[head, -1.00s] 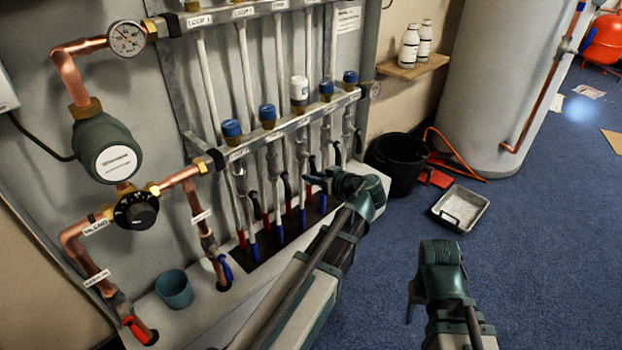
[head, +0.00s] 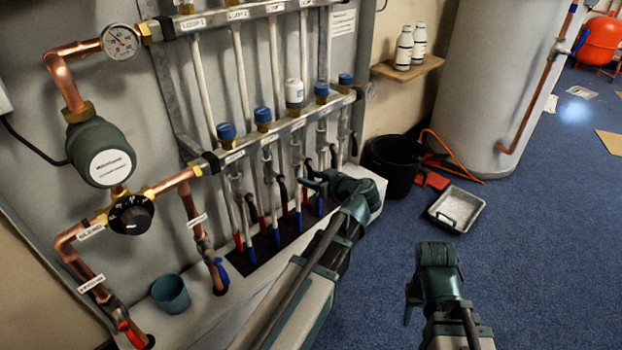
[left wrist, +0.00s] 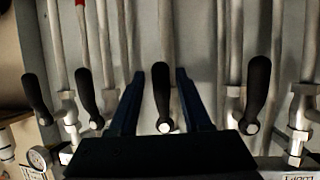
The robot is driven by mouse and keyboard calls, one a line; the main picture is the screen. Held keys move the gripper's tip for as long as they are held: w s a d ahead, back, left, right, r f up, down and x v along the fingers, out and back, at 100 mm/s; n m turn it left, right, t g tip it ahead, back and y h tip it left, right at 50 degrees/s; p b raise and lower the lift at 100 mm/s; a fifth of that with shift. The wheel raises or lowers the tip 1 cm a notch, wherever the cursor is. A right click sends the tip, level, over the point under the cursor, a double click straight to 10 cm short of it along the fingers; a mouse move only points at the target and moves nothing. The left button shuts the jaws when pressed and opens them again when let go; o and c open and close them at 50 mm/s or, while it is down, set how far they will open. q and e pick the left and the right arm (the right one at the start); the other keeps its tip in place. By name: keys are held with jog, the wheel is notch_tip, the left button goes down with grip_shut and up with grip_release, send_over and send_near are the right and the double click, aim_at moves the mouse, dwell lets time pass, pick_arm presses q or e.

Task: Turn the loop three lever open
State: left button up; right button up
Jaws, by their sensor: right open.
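The manifold's lower bar (head: 290,130) carries a row of black-handled levers beneath it. My left gripper (head: 312,182) is at these levers, near the middle of the row. In the left wrist view, its two dark fingers (left wrist: 160,92) are apart, with one black lever (left wrist: 162,98) between them. No contact with either finger is clear. This lever lies roughly along its pipe; its loop label is not readable, but its place in the row fits loop three. My right gripper (head: 408,300) is open and empty, low over the floor, away from the manifold.
Neighbouring levers stand on both sides, one to the right (left wrist: 257,95) and one to the left (left wrist: 88,98). A blue cup (head: 171,294) stands on the ledge. A black bucket (head: 392,167) and a metal tray (head: 455,210) are on the blue floor.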

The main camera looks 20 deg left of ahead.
pick_arm(q)
jog(key=shift+s+d+r, duration=0.25)
jog(key=shift+d, duration=0.15)
jog(key=p+v, duration=0.5)
jog(key=v, duration=0.7)
jog(key=shift+d, duration=0.35)
jog(key=shift+s, duration=0.15)
